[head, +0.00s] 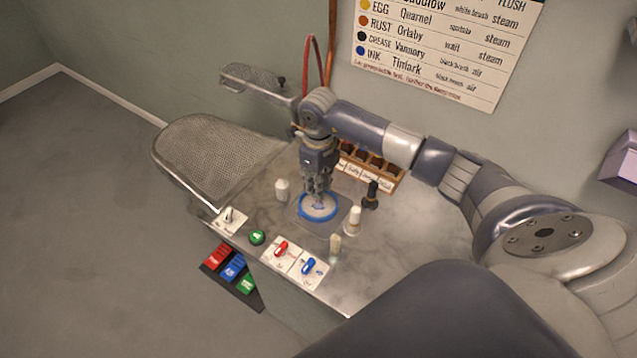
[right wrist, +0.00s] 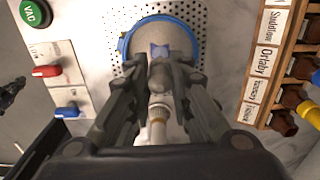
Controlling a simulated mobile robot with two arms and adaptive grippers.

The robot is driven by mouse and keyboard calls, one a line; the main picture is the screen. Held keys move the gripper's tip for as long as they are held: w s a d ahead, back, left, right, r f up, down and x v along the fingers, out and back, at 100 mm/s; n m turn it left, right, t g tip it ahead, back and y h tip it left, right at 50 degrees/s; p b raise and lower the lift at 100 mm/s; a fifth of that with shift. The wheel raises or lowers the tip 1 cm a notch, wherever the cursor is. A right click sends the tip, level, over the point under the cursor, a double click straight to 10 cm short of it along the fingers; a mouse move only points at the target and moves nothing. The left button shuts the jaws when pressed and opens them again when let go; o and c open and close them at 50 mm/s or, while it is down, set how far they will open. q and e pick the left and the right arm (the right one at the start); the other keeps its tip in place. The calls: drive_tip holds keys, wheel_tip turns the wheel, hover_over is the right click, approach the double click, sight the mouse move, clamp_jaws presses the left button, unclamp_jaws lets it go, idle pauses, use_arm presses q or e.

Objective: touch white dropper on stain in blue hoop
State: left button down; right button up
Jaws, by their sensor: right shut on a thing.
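The blue hoop (head: 303,213) lies on a perforated plate on the worktop; it also shows in the right wrist view (right wrist: 124,45). My right gripper (head: 318,190) points down over the hoop, shut on the white dropper (right wrist: 158,112), which is mostly hidden between the fingers. Its tip is at or just above the stain; I cannot tell whether it touches.
A white bottle (head: 282,190) stands left of the hoop. A white-topped bottle (head: 353,219), a black-topped one (head: 371,195) and a cream one (head: 335,246) stand close on the right. A labelled wooden rack (head: 382,172) is behind. Red (head: 281,248) and blue (head: 308,266) levers are in front.

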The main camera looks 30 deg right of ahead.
drive_tip(key=shift+f+b, duration=0.55)
drive_tip(key=shift+b, duration=0.05)
idle(1.7)
drive_tip(key=shift+r+p, duration=2.15)
drive_tip(key=shift+r, duration=1.45)
drive_tip(key=shift+d+f, duration=0.1)
